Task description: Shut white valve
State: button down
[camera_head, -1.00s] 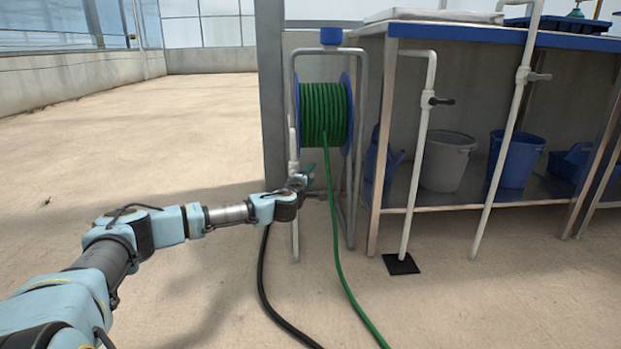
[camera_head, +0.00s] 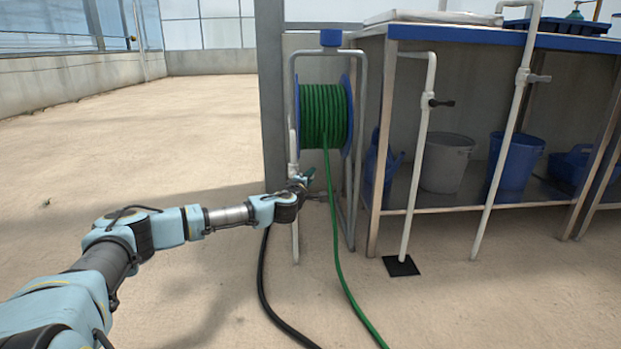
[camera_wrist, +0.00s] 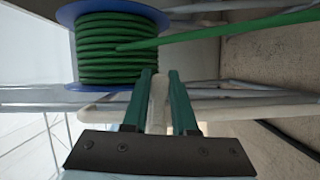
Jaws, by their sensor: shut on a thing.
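My gripper (camera_head: 307,174) is at the slim white standpipe (camera_head: 294,235) in front of the hose reel in the head view. In the wrist view my gripper's teal fingers (camera_wrist: 160,76) are closed on both sides of a pale, round-ended bar, which looks like the handle of the white valve (camera_wrist: 158,104). A white pipe (camera_wrist: 100,106) runs sideways beside it. My wrist hides most of the valve in the head view. How far the handle is turned is hard to tell.
The green hose reel (camera_head: 324,115) stands right behind my gripper, its hose (camera_head: 338,250) hanging close by. A black hose (camera_head: 263,280) lies below. Right are two more standpipes with a black-handled valve (camera_head: 440,102) and a grey-handled valve (camera_head: 538,78).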

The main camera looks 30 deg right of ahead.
jog(key=shift+n+b, duration=0.5)
jog(key=shift+b, duration=0.15)
jog(key=shift+r, duration=0.25)
jog(key=c, duration=0.7)
grip_release()
